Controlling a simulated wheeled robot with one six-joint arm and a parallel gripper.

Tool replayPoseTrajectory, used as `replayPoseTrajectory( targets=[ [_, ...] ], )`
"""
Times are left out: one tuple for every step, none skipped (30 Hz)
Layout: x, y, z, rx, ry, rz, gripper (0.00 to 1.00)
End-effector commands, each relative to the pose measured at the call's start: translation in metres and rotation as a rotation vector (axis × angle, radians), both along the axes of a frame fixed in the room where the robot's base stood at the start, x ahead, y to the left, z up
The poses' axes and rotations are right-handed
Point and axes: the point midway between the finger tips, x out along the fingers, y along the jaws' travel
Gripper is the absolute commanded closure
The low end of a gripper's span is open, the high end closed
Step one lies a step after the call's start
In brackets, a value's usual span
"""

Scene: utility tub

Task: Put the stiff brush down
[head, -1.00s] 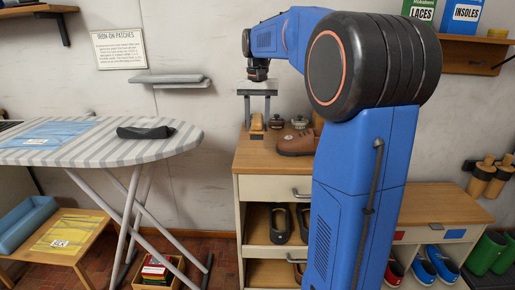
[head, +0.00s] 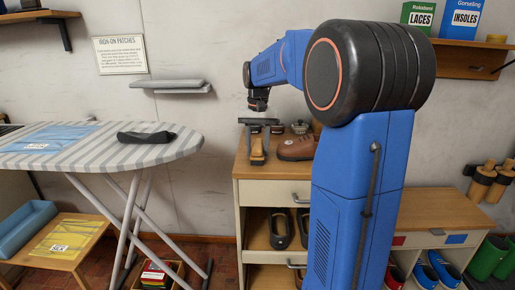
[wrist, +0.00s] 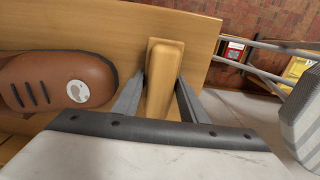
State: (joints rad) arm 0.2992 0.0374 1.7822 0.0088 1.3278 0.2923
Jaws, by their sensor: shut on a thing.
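My gripper (head: 258,150) is shut on the stiff brush (head: 257,158), a block with a light wooden back. It is over the left part of the wooden cabinet top (head: 250,174). In the wrist view the brush (wrist: 163,72) stands out between the two grey fingers (wrist: 160,95), over the cabinet top (wrist: 105,22). Its bristles are hidden underneath. I cannot tell whether it touches the wood.
A brown shoe (head: 296,149) lies close right of the brush; the wrist view shows it on the left (wrist: 60,82). A small tin (head: 300,127) stands behind. The ironing board (head: 95,150) is to the left, across a gap.

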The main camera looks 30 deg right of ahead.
Motion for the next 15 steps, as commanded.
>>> replayPoseTrajectory(
  targets=[
    [0.0,0.0,-0.0014,0.0,0.0,0.0,0.79],
    [0.0001,0.0,-0.0021,0.0,0.0,0.0,0.79],
    [0.0001,0.0,-0.0017,0.0,0.0,0.0,0.52],
    [0.0001,0.0,-0.0017,0.0,0.0,0.0,0.45],
    [0.0001,0.0,-0.0017,0.0,0.0,0.0,0.43],
    [0.0001,0.0,-0.0016,0.0,0.0,0.0,0.43],
    [0.0001,0.0,-0.0016,0.0,0.0,0.0,0.43],
    [0.0001,0.0,-0.0016,0.0,0.0,0.0,0.43],
    [0.0001,0.0,-0.0016,0.0,0.0,0.0,0.43],
    [0.0001,0.0,-0.0016,0.0,0.0,0.0,0.43],
    [0.0001,0.0,-0.0016,0.0,0.0,0.0,0.43],
    [0.0001,0.0,-0.0015,0.0,0.0,0.0,0.43],
    [0.0001,0.0,-0.0012,0.0,0.0,0.0,0.43],
    [0.0001,-0.0001,-0.0005,0.0,0.0,0.0,0.43],
    [0.0001,-0.0001,0.001,0.0,0.0,0.0,0.43]
  ],
)
